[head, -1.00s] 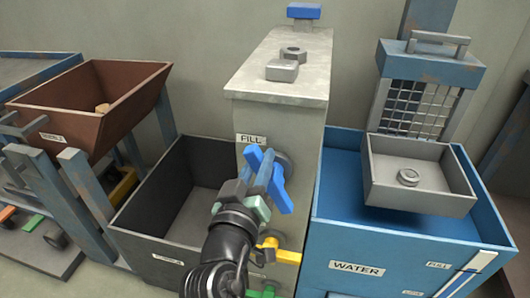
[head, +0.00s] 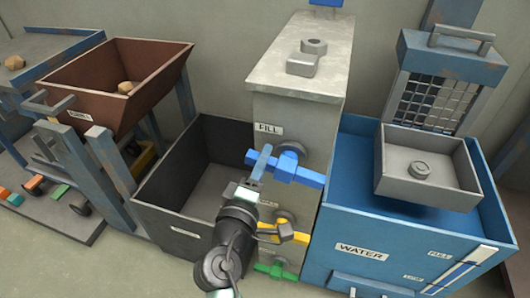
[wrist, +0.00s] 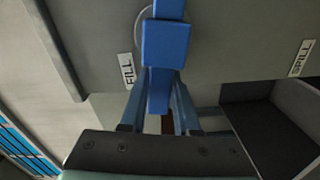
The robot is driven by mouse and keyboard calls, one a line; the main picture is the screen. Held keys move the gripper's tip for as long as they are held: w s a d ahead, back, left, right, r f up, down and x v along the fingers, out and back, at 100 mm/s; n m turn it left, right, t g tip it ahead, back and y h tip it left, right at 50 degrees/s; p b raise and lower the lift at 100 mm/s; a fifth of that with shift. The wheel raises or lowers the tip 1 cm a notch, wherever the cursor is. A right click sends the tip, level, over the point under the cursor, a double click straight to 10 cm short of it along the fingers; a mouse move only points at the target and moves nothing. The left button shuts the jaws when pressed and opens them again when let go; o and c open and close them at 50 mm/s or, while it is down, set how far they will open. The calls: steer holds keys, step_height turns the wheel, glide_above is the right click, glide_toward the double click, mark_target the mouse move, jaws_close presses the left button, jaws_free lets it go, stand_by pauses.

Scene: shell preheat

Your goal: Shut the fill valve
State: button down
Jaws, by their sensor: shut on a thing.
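The fill valve's blue handle (head: 302,176) is on the front of the grey column, just below the FILL label (head: 269,129). In the head view it lies near level, with its right end a little lower. My gripper (head: 262,162) is at the handle's left end. In the wrist view the blue handle (wrist: 166,45) runs between my two fingers (wrist: 160,108), and my gripper is shut on it. My fingers partly hide the handle's left end in the head view.
A yellow handle (head: 287,232) and a green handle (head: 277,270) sit below on the same column. An open dark bin (head: 160,215) stands to the left, the blue WATER tank (head: 335,215) to the right. A brown hopper (head: 110,85) is farther left.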

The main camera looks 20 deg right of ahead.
steer(key=shift+f+n+p, duration=0.3)
steer(key=shift+f+n, duration=0.15)
steer(key=shift+n, duration=0.65)
steer(key=shift+f, duration=0.1)
steer(key=c, duration=0.6)
jaws_free()
steer(key=shift+c, duration=0.2)
steer(key=p+v, duration=0.1)
steer(key=v, duration=1.2)
